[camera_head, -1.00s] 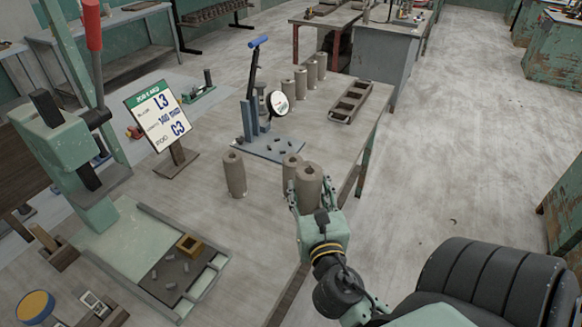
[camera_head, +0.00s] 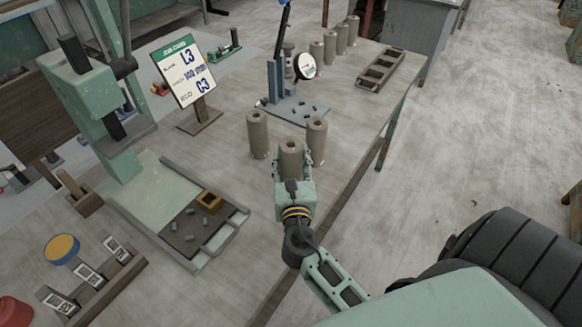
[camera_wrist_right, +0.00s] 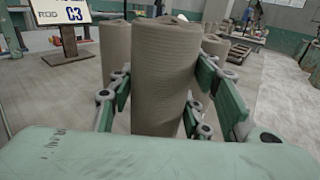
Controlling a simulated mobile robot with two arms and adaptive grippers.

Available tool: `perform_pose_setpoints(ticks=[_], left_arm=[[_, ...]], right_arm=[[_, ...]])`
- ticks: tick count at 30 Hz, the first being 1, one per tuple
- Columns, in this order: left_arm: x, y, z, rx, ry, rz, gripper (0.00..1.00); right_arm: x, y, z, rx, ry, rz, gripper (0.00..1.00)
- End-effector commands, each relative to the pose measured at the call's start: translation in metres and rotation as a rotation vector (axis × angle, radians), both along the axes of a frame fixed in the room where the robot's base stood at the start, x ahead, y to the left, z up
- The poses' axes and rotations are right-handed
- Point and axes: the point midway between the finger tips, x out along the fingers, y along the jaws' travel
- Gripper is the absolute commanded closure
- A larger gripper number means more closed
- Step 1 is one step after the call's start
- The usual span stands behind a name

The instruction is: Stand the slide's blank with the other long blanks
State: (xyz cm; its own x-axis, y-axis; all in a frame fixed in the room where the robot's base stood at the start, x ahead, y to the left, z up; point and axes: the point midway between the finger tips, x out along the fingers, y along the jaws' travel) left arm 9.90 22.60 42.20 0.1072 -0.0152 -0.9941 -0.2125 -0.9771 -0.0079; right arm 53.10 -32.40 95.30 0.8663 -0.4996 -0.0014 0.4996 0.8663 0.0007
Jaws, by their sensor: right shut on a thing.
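My right gripper (camera_head: 291,170) is shut on an upright, tall brown clay blank (camera_head: 290,152) with a hole in its top. Its fingers clasp both sides of this blank in the right wrist view (camera_wrist_right: 165,75). I cannot tell whether its base touches the table. Two similar blanks stand just beyond it, one to the left (camera_head: 258,135) and one to the right (camera_head: 316,140); both also show behind it in the wrist view. Several more long blanks (camera_head: 331,48) stand in a row at the table's far end. My left gripper is out of view.
A blue hand-press stand (camera_head: 290,108) with a round dial is behind the blanks. An empty brown rack (camera_head: 380,69) lies near the right edge. A job card (camera_head: 188,73) reads L3 and C3. A green press with a tray (camera_head: 180,225) of trimmings is left. Bare table lies right of the blanks.

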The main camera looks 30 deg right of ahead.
Motion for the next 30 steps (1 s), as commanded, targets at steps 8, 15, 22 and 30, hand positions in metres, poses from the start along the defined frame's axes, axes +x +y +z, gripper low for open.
perform_pose_setpoints(ticks=[8,15,22,30], left_arm=[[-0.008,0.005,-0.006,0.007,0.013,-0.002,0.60],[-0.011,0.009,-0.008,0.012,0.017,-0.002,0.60],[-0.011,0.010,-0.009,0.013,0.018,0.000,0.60],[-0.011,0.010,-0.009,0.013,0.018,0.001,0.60]], right_arm=[[0.000,0.000,-0.018,-0.003,-0.005,0.000,1.00],[0.000,0.000,-0.021,-0.002,-0.004,0.000,1.00],[0.000,0.000,-0.023,-0.001,0.000,0.000,0.40],[0.000,0.000,-0.023,-0.001,0.000,0.000,0.36]])
